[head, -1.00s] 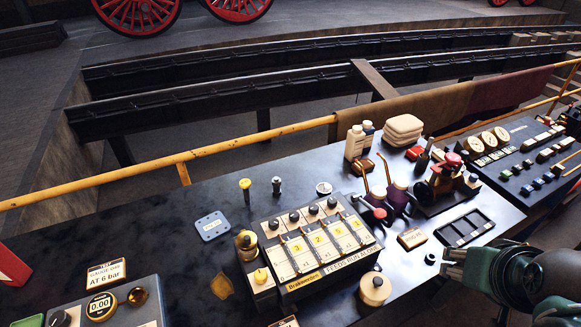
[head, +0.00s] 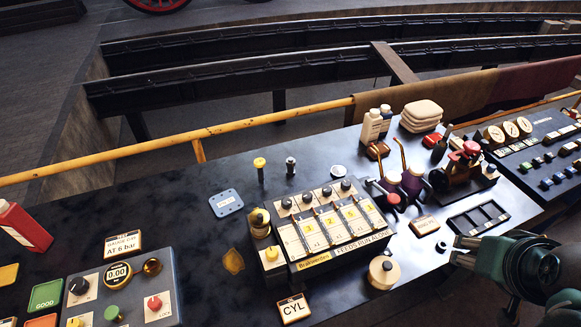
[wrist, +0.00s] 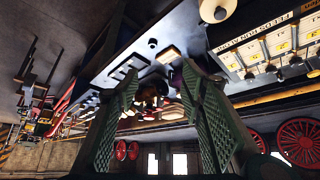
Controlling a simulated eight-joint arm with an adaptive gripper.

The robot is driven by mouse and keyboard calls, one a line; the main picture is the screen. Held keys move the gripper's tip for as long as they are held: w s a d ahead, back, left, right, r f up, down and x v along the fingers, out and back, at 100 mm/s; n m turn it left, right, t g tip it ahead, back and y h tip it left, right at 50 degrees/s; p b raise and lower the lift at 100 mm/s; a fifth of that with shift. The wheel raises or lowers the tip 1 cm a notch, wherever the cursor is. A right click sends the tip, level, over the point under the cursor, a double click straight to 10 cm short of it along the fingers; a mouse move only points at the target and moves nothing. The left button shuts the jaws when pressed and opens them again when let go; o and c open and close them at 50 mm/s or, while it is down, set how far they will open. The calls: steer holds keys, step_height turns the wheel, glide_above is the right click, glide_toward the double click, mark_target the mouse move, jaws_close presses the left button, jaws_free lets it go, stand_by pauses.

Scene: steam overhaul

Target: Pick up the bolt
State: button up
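Two upright bolt-like pieces stand on the dark bench in the head view: one with a yellow head (head: 260,163) and a dark shank, and a smaller one with a silvery-dark top (head: 290,161). I cannot tell which one is the bolt. My gripper (head: 461,251) is at the bench's right front edge, well to the right of both pieces and nearer the camera. In the wrist view my gripper (wrist: 158,70) has its two green fingers wide apart, with nothing held between them. Neither upright piece can be made out clearly there.
A blue-grey plate (head: 226,202) lies left of the upright pieces. A numbered feed box (head: 325,262) stands in front of them. Oil cans (head: 412,183), white bottles (head: 371,126) and a black slotted tray (head: 478,219) are to the right. A yellow rail (head: 230,131) runs behind the bench.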

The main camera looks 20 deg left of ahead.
stand_by(0.3)
steer(key=w+a+r+n+g+y+p, duration=0.15)
steer(key=w+a+r+n, duration=0.4)
steer(key=w+a, duration=0.65)
steer(key=n+g+h+p, duration=0.2)
steer(key=n+g+p, duration=0.35)
steer(key=n, duration=0.55)
glide_above(291, 159)
steer(key=b, duration=0.1)
steer(key=shift+y, duration=0.25)
steer(key=f, duration=2)
steer(key=shift+w+d+f, duration=0.15)
steer(key=shift+d+f, duration=0.05)
steer(key=shift+f, duration=0.15)
steer(key=shift+a+f, duration=0.25)
steer(key=shift+f, duration=0.05)
steer(key=shift+f, duration=1.25)
